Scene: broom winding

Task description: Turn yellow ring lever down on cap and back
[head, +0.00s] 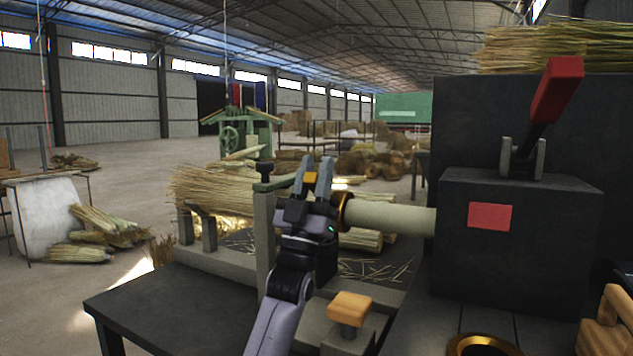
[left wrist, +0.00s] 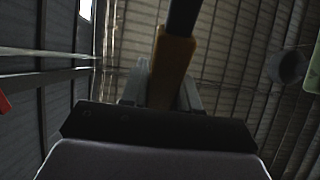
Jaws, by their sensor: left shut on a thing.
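My left gripper (head: 316,172) points up at the centre of the head view, in front of the machine. It is shut on a small yellow-orange lever (head: 310,178). In the left wrist view the lever (left wrist: 170,65) is a yellow-orange bar with a dark upper part, between the grey fingers. A copper-coloured ring (head: 343,211) sits around the left end of a thick pale cylinder (head: 390,217), right beside my gripper. My gripper hides how the lever joins the ring, and I cannot make out the cap. My right gripper is in neither view.
A dark machine box (head: 520,240) with a red-handled lever (head: 558,90) stands at the right. A wooden knob (head: 350,307) is near my forearm. A grey post (head: 264,240) stands close at left. Another copper ring (head: 483,346) lies at the bottom edge. Straw bundles (head: 215,190) are behind.

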